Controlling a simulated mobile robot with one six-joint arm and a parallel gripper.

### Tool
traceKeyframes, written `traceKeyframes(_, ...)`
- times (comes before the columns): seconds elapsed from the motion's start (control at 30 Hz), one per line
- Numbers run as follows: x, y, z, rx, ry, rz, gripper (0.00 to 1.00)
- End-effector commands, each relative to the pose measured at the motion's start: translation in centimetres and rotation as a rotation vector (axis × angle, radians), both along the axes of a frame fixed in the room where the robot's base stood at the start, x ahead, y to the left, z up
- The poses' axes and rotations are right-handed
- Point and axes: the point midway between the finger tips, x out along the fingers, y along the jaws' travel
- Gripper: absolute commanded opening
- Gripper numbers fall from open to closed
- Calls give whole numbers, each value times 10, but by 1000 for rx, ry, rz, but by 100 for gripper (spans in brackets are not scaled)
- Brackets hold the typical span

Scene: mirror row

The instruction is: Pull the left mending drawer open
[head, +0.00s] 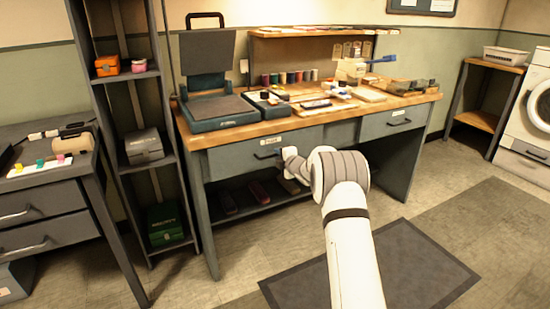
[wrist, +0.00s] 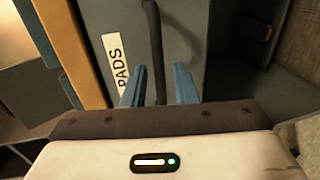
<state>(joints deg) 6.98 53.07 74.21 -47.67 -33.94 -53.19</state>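The workbench's left drawer (head: 232,160) has a grey front with a small label and a dark bar handle (head: 265,155). It looks shut, flush with the bench front. In the wrist view, the drawer front (wrist: 195,25) fills the middle and its label (wrist: 117,62) reads "PADS". The bar handle (wrist: 153,45) runs between the two blue fingers of my gripper (wrist: 159,86), with a gap on each side. My gripper is open around the handle. In the head view my wrist and arm hide part of the drawer's right side.
The bench's right drawer (head: 398,122) looks shut. The wooden top (head: 300,120) holds a press (head: 212,85), spools and small tools. A shelf unit (head: 128,75) stands left of the bench. A dark mat (head: 400,265) lies on the clear floor in front.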

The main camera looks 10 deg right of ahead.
Motion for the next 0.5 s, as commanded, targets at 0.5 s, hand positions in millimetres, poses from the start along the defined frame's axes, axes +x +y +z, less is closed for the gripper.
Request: traceKeyframes(0.5, 19, 7, -4, 0, 1, 0, 26)
